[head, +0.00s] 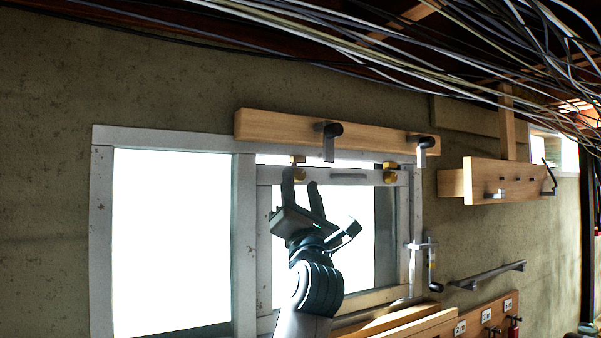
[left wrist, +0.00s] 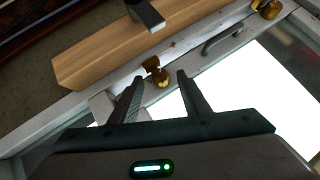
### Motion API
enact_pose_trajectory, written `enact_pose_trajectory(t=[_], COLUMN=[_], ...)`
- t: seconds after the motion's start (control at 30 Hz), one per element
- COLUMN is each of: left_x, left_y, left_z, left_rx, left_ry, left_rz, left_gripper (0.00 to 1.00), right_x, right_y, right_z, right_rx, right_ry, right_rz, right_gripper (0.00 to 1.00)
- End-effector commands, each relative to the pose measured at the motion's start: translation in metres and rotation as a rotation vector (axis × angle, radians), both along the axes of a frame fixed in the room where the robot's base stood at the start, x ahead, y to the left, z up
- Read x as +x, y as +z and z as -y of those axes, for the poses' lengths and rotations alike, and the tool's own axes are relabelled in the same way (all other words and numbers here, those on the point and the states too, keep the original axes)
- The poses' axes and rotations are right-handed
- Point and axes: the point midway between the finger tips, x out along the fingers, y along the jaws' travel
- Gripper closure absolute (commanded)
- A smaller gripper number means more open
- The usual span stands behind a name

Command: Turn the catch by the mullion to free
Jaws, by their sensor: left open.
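The brass catch by the mullion (head: 299,173) sits on the top rail of the right-hand window sash, just right of the white mullion (head: 243,240). A second brass catch (head: 390,176) sits farther right on the same rail. My right gripper is out of view.
A wooden board (head: 280,126) with dark hooks (head: 330,130) runs just above the catches. A sash handle (head: 348,175) lies between them. A metal latch (head: 422,245) stands at the frame's right side. Loose cables (head: 400,55) hang under the ceiling.

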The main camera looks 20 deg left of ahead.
Motion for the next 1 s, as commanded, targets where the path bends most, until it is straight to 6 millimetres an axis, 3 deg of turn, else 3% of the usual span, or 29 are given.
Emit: enact_pose_trajectory(t=[0.47, 0.5, 0.67, 1.0], left_x=[0.0091, 0.0091, 0.0092, 0.0098], left_y=[0.0074, 0.0073, 0.0073, 0.0047], left_z=[-0.0036, -0.0035, -0.0034, -0.0025], left_rx=[0.0, 0.0, 0.0, -0.013], left_ry=[0.0, -0.001, -0.001, -0.002], left_rz=[0.0, -0.001, -0.001, 0.011], left_gripper=[0.57, 0.6, 0.98, 0.99], right_x=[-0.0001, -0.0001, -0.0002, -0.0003], right_y=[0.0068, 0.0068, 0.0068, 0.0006], right_z=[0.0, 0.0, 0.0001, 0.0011], right_rx=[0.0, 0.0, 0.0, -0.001], right_ry=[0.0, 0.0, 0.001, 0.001], right_rz=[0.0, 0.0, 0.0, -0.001], right_gripper=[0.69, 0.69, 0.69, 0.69])
